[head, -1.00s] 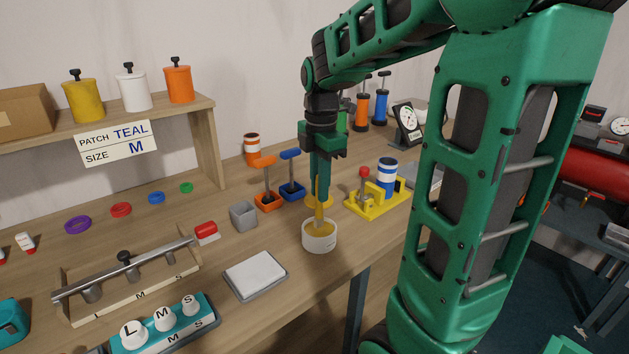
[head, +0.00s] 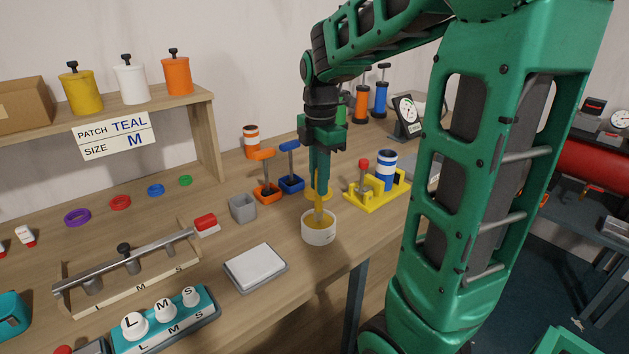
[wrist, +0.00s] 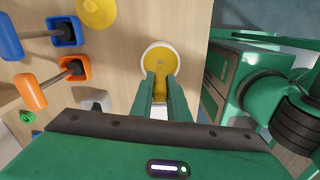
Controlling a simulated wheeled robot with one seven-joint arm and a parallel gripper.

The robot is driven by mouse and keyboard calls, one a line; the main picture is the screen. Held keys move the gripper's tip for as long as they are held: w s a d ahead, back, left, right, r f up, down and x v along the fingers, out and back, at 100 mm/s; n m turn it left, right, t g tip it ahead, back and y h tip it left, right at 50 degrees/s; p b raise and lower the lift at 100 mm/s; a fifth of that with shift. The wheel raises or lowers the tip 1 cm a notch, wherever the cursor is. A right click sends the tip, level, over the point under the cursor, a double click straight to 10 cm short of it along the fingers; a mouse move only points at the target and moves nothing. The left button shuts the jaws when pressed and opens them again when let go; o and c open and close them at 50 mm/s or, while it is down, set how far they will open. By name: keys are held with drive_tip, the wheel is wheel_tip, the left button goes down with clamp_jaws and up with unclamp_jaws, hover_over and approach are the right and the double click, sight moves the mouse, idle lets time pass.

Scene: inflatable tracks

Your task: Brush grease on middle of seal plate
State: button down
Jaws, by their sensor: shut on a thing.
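My gripper (head: 320,190) points straight down and is shut on a yellow-handled brush (head: 319,208). The brush stands upright with its lower end inside a white round pot (head: 319,237) of yellow grease; its tip is hidden. In the wrist view the pot (wrist: 147,54) lies just beyond my fingertips (wrist: 165,78), and its yellow inside shows. A white square plate on a grey base (head: 256,268), possibly the seal plate, lies flat to the left of the pot and nearer the table's front edge. Its top looks bare.
A yellow fixture (head: 376,197) with a red knob and a striped blue-and-white can (head: 387,170) stands right of the pot. Orange (head: 267,194) and blue (head: 291,184) holders and a grey cube-shaped cup (head: 243,208) stand behind left. A metal bar rack (head: 127,268) is at left.

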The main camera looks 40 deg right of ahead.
drive_tip(key=shift+f, duration=0.45)
idle(1.2)
drive_tip(key=shift+r, duration=0.1)
drive_tip(key=shift+r, duration=3.45)
drive_tip(key=shift+s, duration=0.1)
